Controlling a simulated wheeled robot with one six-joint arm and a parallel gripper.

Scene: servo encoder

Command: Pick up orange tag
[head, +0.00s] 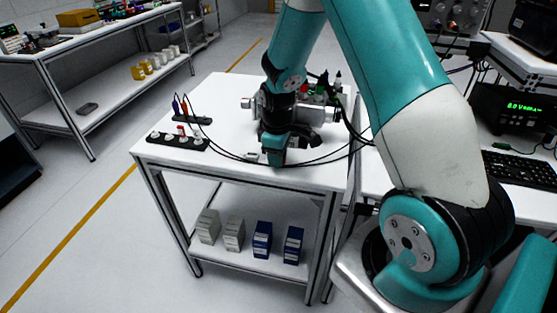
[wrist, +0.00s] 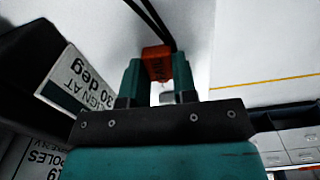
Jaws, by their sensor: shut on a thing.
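The orange tag (wrist: 157,64) shows in the wrist view, between the two teal fingers of my gripper (wrist: 158,82). It has dark lettering, and dark cables run up from behind it. My gripper is shut on the tag. In the head view my gripper (head: 274,158) points down at the front of the white table (head: 225,100). The tag cannot be made out in the head view.
A silver motor (head: 322,113) stands behind my gripper. A black strip with small parts (head: 177,141) and another black holder (head: 192,120) lie to the left. Thin black cables cross the table around my gripper. Several boxes (head: 234,234) stand on the lower shelf.

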